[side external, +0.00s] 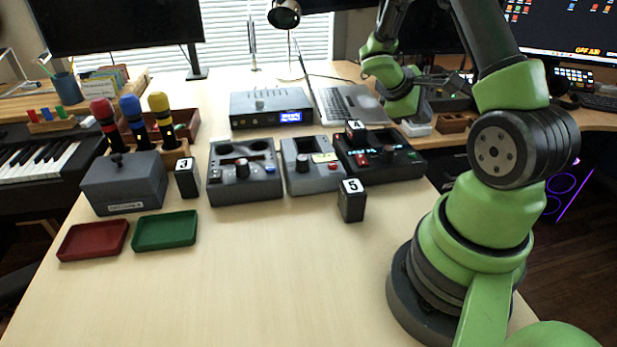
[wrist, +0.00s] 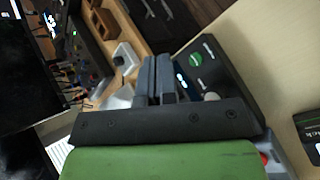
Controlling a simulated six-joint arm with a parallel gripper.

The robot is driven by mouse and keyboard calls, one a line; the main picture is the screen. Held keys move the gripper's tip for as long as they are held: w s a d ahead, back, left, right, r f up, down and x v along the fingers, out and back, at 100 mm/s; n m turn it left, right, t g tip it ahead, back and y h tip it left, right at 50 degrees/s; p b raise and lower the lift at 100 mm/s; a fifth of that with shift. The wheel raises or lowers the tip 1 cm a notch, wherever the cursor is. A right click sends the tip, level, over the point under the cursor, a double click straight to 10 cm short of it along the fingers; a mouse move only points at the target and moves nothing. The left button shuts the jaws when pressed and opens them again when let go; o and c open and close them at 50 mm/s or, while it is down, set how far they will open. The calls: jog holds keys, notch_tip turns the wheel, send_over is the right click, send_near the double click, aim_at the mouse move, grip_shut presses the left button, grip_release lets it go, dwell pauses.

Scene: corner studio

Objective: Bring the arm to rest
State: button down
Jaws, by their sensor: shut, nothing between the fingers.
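My gripper (wrist: 156,62) shows in the wrist view with its two grey fingers together and nothing between them. In the side external view my green arm rises from its base at the right, leaves the top edge and comes back down behind the laptop's right side. The fingers are too small and dark to make out there. A black device (side external: 385,157) with a green button and a lit display lies on the table; part of it also shows in the wrist view (wrist: 222,72), beyond and right of the fingers.
Grey consoles (side external: 243,172), a block marked 5 (side external: 351,203), a block marked 3 (side external: 187,179) and a lidded grey box (side external: 124,185) stand on the table. Red (side external: 93,241) and green (side external: 165,231) trays lie front left. A laptop (side external: 345,103) is behind. The front middle is clear.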

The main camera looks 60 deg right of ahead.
jog(key=a+r+m+t+y, duration=0.2)
jog(key=a+r+t+y, duration=0.2)
jog(key=a, duration=1)
jog(key=a+r+m+t+y, duration=0.3)
jog(key=a+r+t+y, duration=0.2)
jog(key=a+r, duration=0.8)
jog(key=a+t, duration=0.2)
jog(key=t, duration=0.1)
jog(key=shift+s+r+t, duration=0.3)
jog(key=shift+s+t, duration=0.05)
jog(key=shift+t, duration=0.05)
